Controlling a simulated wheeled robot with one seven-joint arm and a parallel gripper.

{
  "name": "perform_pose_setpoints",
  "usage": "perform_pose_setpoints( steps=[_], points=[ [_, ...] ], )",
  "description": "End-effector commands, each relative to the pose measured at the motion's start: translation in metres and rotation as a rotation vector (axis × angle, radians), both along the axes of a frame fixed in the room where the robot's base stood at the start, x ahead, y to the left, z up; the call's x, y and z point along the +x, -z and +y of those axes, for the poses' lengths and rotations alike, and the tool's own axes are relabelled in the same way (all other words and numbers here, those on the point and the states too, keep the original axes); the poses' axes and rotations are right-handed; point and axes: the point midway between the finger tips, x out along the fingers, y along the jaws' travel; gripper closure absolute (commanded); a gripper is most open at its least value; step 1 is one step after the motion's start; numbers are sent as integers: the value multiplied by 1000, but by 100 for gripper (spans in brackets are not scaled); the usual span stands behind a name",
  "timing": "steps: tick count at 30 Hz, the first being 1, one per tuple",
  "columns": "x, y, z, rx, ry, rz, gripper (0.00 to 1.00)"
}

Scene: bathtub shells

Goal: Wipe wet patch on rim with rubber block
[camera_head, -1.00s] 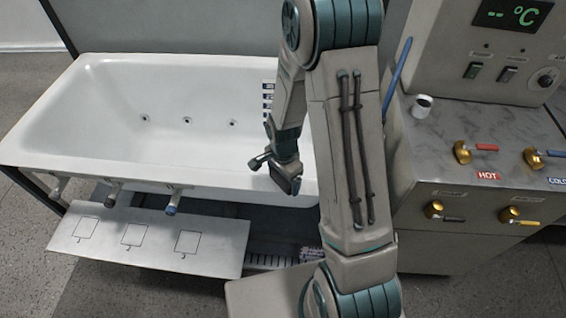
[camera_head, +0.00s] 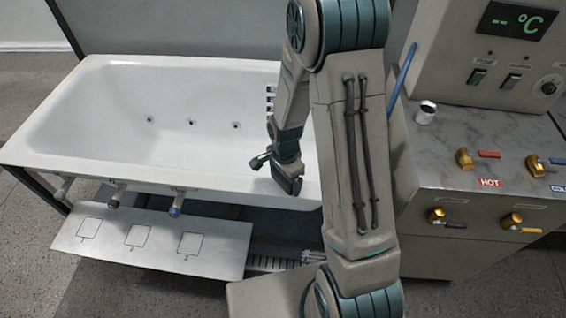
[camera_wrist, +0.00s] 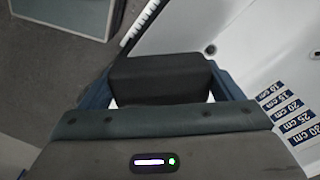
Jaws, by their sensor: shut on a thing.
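My gripper (camera_head: 288,178) is over the tub's front rim (camera_head: 110,167), toward its right part, pointing down. In the wrist view my gripper (camera_wrist: 165,84) has its blue fingers on both sides of a dark rubber block (camera_wrist: 160,76) and is shut on it. The white bathtub shell (camera_head: 150,90) also shows in the wrist view (camera_wrist: 215,25). I cannot make out a wet patch in either view. I cannot tell whether the block touches the rim. My arm hides the tub's right end.
A pale panel with outlined squares (camera_head: 150,258) juts out below the rim, under several pipe stubs. A control cabinet (camera_head: 480,165) with valves and a small cup (camera_head: 426,112) stands to the right. A depth scale (camera_wrist: 290,112) marks the tub's inner wall.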

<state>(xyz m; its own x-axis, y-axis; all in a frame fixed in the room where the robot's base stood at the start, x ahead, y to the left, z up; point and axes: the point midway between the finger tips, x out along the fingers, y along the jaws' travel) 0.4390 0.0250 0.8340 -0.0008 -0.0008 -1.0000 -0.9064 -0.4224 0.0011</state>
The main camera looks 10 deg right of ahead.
Motion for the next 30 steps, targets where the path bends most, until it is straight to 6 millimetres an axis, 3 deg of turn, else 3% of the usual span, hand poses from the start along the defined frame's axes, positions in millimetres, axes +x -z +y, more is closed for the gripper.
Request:
perform_pose_setpoints(
  steps=[18, 30],
  points=[
    [0, -58, -2, 0, 4, 1, 43],
    [0, -61, -3, -1, 5, 2, 43]
  ],
)
